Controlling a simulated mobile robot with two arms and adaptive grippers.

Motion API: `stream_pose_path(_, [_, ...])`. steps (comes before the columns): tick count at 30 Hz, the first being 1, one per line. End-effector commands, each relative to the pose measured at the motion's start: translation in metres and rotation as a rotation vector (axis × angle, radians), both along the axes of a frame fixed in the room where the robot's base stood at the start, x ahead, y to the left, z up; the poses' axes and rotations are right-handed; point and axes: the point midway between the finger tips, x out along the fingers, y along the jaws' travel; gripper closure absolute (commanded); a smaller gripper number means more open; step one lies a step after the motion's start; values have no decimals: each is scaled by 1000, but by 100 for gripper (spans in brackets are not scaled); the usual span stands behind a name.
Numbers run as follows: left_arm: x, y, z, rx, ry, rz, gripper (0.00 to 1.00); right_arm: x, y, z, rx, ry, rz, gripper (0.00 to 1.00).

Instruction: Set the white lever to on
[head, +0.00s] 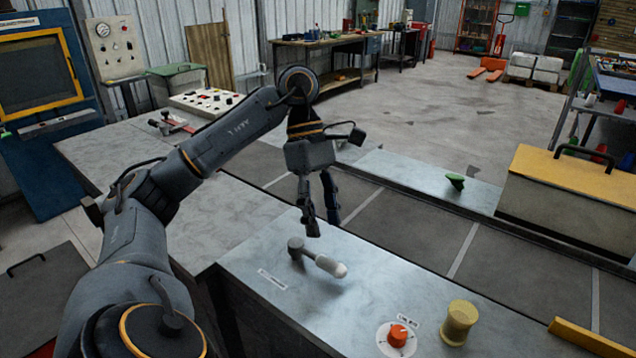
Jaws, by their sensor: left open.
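The white lever (330,264) lies on the grey metal bench top in the middle of the head view. Its grey arm runs from a round grey pivot (296,244) toward the lower right and ends in a white grip. A small label (272,279) is on the bench left of it; its text is too small to read. My left gripper (321,222) points down just behind the lever, with its fingers apart and nothing between them. It appears apart from the lever. My right gripper is not in view.
An orange knob (397,334) on a white dial and a tan spool-like cylinder (459,321) stand right of the lever. A yellow bar (590,338) lies at the right corner. Behind runs a dark conveyor-like strip, with a green object (455,181) and a yellow-topped box (565,195) beyond.

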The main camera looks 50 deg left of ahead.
Motion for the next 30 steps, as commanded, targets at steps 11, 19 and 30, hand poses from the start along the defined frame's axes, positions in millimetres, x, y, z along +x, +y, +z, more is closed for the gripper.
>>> stream_pose_path(11, [4, 12, 28, 4, -1, -3, 53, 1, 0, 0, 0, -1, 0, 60])
stream_pose_path(19, [4, 17, 38, 3, -1, -1, 53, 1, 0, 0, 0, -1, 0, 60])
stream_pose_path(30, [4, 18, 39, 2, 3, 0, 53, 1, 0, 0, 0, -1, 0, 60])
